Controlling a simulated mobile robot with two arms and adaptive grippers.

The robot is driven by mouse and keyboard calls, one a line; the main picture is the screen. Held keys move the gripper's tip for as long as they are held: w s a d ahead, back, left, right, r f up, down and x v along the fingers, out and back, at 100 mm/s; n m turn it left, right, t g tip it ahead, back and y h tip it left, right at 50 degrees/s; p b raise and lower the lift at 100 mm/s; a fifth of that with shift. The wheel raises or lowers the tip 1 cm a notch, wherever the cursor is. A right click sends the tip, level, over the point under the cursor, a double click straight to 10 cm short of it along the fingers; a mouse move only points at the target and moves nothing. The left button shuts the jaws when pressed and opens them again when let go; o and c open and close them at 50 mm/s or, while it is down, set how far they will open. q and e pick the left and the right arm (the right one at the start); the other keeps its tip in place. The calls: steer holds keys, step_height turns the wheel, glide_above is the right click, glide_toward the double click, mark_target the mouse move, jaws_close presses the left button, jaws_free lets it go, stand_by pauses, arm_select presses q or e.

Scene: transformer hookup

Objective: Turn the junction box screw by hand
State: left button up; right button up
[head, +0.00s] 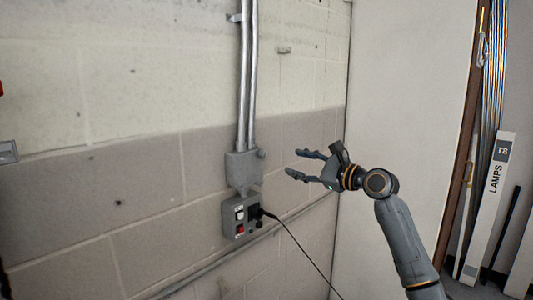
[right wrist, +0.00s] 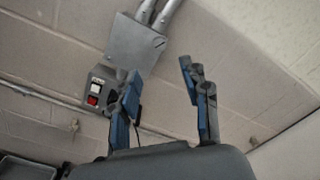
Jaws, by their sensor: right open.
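The grey junction box (head: 242,166) is on the block wall below two metal conduits. A small round knob-like screw (head: 262,154) sticks out at its right side. In the right wrist view the box (right wrist: 133,46) is tilted, and a slotted screw head (right wrist: 158,42) seems to show near its edge. My right gripper (head: 293,163) is open and empty, to the right of the box and apart from it, its fingers pointing left toward it. Both fingers also show in the right wrist view (right wrist: 160,72). My left gripper is not in view.
A switch and outlet box (head: 238,214) with white and red switches is below the junction box, with a black cord (head: 292,238) plugged in. Conduits (head: 247,75) rise above. A pale panel (head: 405,80) stands at right, with a lamp carton (head: 490,205) beyond it.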

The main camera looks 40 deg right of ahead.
steer(key=p, duration=0.2)
glide_toward(265, 155)
steer(key=w, duration=0.4)
steer(key=w+p, duration=0.2)
steer(key=w, duration=0.1)
steer(key=shift+a+r, duration=0.35)
steer(key=shift+w+a+f, duration=0.1)
steer(key=shift+w+f, duration=0.05)
steer(key=shift+w, duration=0.6)
steer(key=shift+c, duration=0.2)
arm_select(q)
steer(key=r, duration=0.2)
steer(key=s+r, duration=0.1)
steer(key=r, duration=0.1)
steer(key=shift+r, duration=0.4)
arm_select(e)
jaws_close()
